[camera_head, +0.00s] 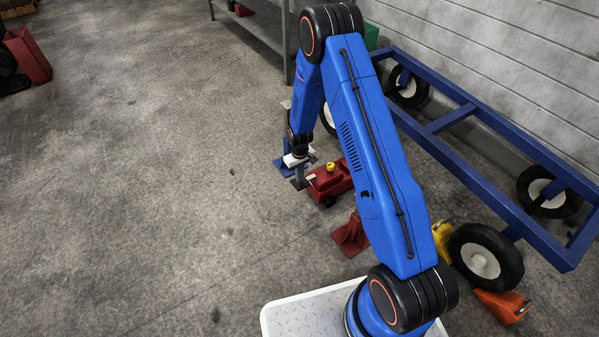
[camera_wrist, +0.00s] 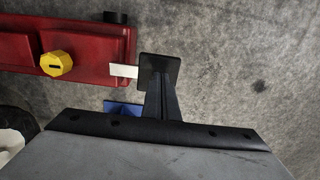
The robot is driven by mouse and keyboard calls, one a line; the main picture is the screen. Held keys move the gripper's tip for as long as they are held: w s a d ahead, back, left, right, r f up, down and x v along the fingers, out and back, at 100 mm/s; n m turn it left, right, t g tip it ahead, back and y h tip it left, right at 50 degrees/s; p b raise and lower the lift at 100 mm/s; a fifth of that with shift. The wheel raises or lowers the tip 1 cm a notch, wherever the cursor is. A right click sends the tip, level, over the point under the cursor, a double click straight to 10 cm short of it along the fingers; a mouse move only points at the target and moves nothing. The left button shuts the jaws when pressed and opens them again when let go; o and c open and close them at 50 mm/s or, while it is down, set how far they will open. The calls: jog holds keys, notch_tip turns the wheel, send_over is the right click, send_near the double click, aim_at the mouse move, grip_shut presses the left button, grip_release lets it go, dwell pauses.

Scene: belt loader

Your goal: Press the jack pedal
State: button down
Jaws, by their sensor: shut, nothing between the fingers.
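The jack (camera_head: 332,182) is a red box low on the floor beside the blue cart frame. It has a yellow knob (camera_head: 330,167). Its small pale pedal (camera_wrist: 123,70) sticks out of the end of the red body (camera_wrist: 95,48) in the wrist view. My gripper (camera_head: 299,183) points down near the floor, just left of the jack. In the wrist view my shut, empty fingers (camera_wrist: 160,72) are just right of the pedal's free end. Whether they touch or overlap the pedal I cannot tell.
A blue stand foot (camera_head: 283,167) lies close to my gripper. A red stand (camera_head: 350,236) is nearer me. The blue cart frame (camera_head: 480,180) with black wheels runs along the wall. An orange chock (camera_head: 502,306) sits by the near wheel.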

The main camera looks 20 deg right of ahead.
aim_at(298, 184)
jog(key=shift+f, duration=0.4)
jog(key=shift+s+a+f, duration=0.1)
jog(key=shift+a+f, duration=0.05)
jog(key=shift+f, duration=0.55)
jog(key=shift+s+a+f, duration=0.1)
jog(key=shift+a+f, duration=0.1)
jog(key=shift+f, duration=0.45)
jog(key=shift+s+a+f, duration=0.1)
jog(key=shift+a+f, duration=0.05)
jog(key=shift+f, duration=0.55)
jog(key=a+r, duration=0.2)
jog(key=r, duration=0.4)
jog(key=s+a+r, duration=0.1)
jog(key=a+r, duration=0.2)
jog(key=r, duration=0.4)
jog(key=shift+s+a, duration=0.2)
jog(key=shift+s, duration=0.05)
jog(key=shift+r, duration=0.1)
